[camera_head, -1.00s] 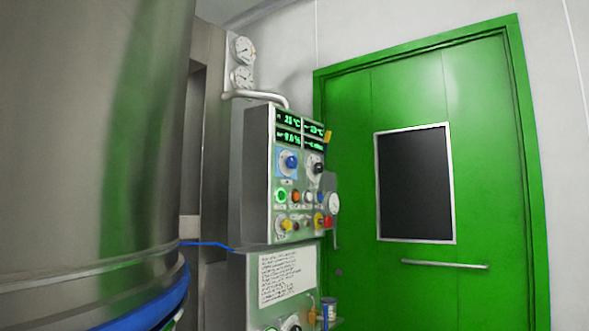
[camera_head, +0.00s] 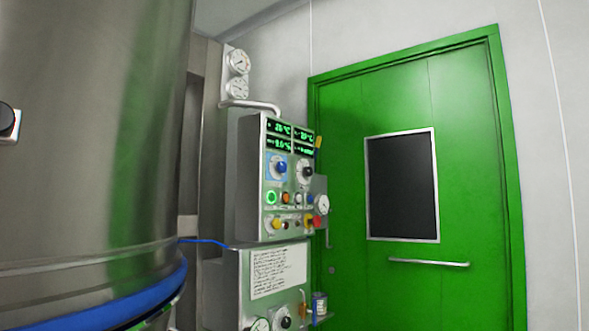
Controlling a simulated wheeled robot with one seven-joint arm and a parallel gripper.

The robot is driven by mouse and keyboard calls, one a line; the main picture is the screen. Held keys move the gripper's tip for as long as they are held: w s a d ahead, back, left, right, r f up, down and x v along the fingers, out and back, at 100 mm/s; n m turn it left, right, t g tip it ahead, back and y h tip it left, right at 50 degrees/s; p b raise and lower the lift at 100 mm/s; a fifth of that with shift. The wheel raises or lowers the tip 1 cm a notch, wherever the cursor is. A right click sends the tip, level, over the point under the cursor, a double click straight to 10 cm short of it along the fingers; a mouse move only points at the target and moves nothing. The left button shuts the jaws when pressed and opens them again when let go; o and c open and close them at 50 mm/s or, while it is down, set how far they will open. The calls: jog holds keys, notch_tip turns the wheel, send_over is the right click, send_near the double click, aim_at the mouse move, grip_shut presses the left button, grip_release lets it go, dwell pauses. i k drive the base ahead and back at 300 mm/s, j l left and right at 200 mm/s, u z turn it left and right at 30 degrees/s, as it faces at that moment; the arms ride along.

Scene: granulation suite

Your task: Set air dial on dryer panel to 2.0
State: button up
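The dryer panel (camera_head: 247,190) is a grey metal box on the wall, left of the green door. It has green-lit displays (camera_head: 290,138) at the top. Below them are a blue knob (camera_head: 281,167) on a blue plate and a black knob (camera_head: 306,172) on a pale round dial. Lower down are a lit green button, other buttons and small knobs. The labels are too small to read, so I cannot tell which dial is for air or where it points. My gripper is not in view.
A large steel vessel (camera_head: 85,130) with a blue band (camera_head: 110,312) fills the left side. A green door (camera_head: 460,180) with a dark window and bar handle (camera_head: 428,262) stands right. Below the panel is a lower box with a text sheet (camera_head: 278,270). Two gauges (camera_head: 237,75) hang above.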

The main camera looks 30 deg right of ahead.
aim_at(282, 167)
jog(key=l+u, duration=0.1)
jog(key=l, duration=1.95)
